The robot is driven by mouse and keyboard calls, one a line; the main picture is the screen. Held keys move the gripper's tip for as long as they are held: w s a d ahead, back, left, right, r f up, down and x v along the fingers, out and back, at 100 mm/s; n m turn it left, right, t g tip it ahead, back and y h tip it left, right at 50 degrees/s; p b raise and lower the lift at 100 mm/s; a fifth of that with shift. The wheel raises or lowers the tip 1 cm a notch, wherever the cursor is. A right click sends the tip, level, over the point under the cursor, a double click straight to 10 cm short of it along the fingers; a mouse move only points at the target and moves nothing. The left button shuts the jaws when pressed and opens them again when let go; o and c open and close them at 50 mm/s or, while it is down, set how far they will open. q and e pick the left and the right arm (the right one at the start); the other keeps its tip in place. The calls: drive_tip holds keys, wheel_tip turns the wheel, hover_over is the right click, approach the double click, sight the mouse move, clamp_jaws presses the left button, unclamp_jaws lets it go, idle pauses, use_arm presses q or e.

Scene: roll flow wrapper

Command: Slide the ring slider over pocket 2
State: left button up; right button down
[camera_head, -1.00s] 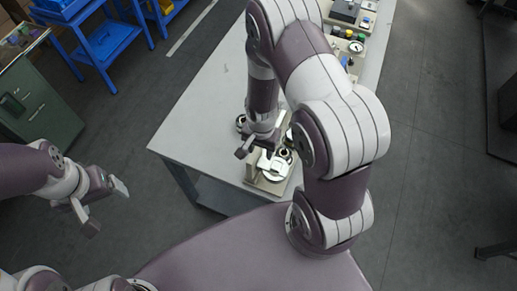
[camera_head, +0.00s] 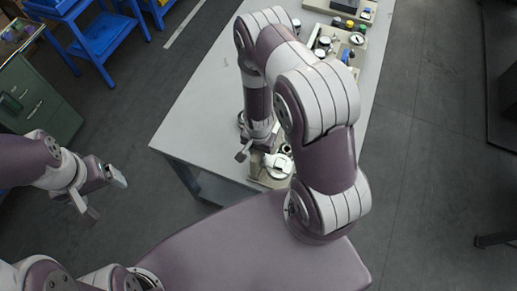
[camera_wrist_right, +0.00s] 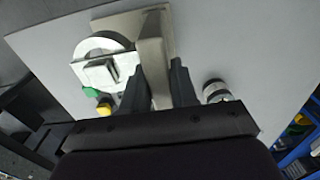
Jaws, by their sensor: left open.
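My left gripper (camera_head: 105,198) is open and empty, out over the floor left of the table. My right gripper (camera_head: 256,152) points down at a beige fixture (camera_head: 262,180) near the table's front edge, and its own arm hides part of the fixture. In the right wrist view the two dark fingers of my right gripper (camera_wrist_right: 158,78) stand on either side of an upright beige bar (camera_wrist_right: 152,45). Whether they press on it I cannot tell. A round silver disc with a block on it (camera_wrist_right: 98,62) lies just left of the bar. I cannot make out the ring slider or pocket 2 for sure.
The grey table (camera_head: 205,105) is clear left of the arm. Devices with gauges and knobs (camera_head: 345,45) stand at its back right. A green and a yellow knob (camera_wrist_right: 104,108) and a silver cylinder (camera_wrist_right: 216,91) flank my right fingers. A blue cart (camera_head: 100,40) stands far left.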

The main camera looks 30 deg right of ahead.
drive_tip(key=shift+r, duration=0.15)
drive_tip(key=shift+w, duration=0.15)
drive_tip(key=shift+w+d, duration=0.15)
drive_tip(key=shift+d, duration=0.05)
drive_tip(key=w+d+b, duration=0.7)
drive_tip(key=w+d, duration=0.3)
drive_tip(key=d, duration=0.2)
drive_tip(key=shift+w, duration=0.15)
drive_tip(key=shift+d+r, duration=0.1)
drive_tip(key=c, duration=1)
unclamp_jaws()
drive_tip(key=shift+o, duration=0.2)
